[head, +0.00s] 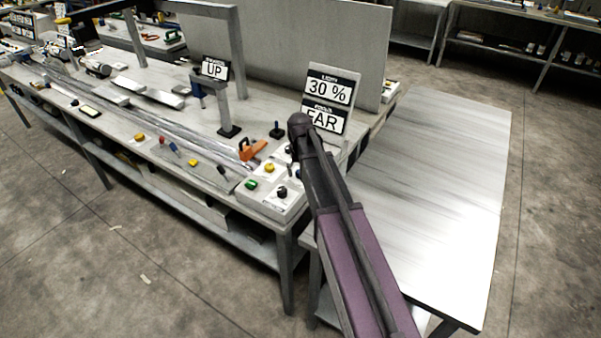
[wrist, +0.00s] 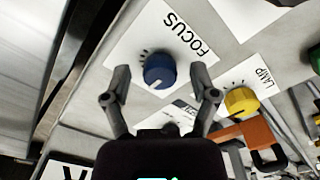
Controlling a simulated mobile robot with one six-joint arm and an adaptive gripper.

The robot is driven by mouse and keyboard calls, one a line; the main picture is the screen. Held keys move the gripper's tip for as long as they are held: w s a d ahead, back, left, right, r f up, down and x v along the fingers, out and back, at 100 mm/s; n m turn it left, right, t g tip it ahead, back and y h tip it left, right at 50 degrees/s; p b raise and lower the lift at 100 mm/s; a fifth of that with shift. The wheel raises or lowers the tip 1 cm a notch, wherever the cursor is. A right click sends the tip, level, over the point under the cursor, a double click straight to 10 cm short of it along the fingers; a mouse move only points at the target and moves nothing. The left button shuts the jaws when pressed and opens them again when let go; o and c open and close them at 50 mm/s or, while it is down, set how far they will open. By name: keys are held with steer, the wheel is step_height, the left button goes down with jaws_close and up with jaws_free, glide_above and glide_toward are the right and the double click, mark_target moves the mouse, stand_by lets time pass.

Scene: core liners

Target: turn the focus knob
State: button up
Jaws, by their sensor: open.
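The focus knob (wrist: 159,70) is a round blue knob with a white pointer mark, on a white label reading FOCUS. My gripper (wrist: 160,84) is open, with one finger on each side of the knob in the picture. I see gaps between the fingers and the knob, and cannot tell the height between them. In the head view my arm hides the knob and gripper. The focus display (head: 324,118) reads FAR, under a light display (head: 329,89) reading 30 %.
A yellow lamp knob (wrist: 241,102) and an orange clamp (wrist: 257,137) lie to the right in the wrist view. A green button (head: 251,184) and a black knob (head: 282,192) sit near the bench's front corner. A bare side table (head: 440,170) stands on the right.

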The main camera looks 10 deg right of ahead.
jaws_close()
steer(key=shift+n, duration=1.5)
jaws_free()
